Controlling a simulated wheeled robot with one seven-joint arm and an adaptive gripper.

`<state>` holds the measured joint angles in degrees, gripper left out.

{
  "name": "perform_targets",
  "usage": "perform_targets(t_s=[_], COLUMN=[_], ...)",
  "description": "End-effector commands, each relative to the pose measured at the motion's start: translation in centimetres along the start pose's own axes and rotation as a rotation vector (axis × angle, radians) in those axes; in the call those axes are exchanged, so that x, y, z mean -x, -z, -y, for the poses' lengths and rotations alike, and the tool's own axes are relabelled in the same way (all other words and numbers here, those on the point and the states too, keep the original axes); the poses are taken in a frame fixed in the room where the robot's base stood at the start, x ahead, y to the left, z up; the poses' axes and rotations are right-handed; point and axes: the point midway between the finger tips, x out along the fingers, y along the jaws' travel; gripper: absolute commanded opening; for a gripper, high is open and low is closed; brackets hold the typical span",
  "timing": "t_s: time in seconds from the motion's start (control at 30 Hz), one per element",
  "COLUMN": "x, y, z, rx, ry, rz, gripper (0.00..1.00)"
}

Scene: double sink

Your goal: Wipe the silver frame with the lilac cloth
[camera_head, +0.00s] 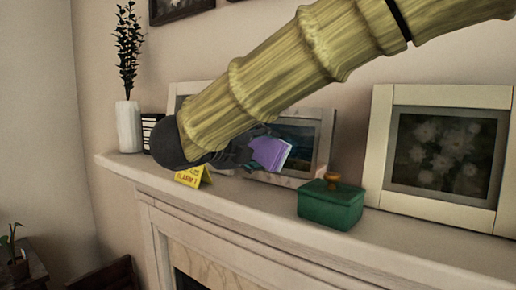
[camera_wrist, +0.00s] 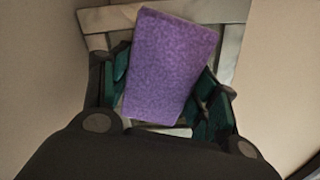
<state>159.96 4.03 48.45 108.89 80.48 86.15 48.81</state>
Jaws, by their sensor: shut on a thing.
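The lilac cloth (camera_head: 271,153) is a flat, folded purple block. My gripper (camera_head: 248,160) is shut on it above the mantel shelf, and in the wrist view the cloth (camera_wrist: 172,65) sits between the dark green finger pads. The silver frame (camera_head: 326,140), with a dark bluish picture, leans against the wall just behind the cloth. In the wrist view the frame (camera_wrist: 205,11) shows around the cloth, which covers much of its middle. I cannot tell whether cloth and frame touch. My arm hides the frame's upper left in the head view.
A yellow folded sign (camera_head: 194,177) is near the shelf's front edge. A large pale frame (camera_head: 381,135) stands right, another pale frame (camera_head: 176,100) left, beside a white vase (camera_head: 128,126).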

Motion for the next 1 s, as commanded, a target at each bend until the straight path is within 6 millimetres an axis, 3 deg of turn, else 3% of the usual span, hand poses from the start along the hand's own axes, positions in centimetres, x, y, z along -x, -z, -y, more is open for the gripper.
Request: perform_targets(t_s=[0.7, 1.0], x=[-0.9, -0.8], y=[0.1, 1.6], z=[0.0, 0.5], rx=[0.0, -0.001], ry=[0.001, 0.001], rz=[0.0, 0.0], gripper=[0.41, 0.41])
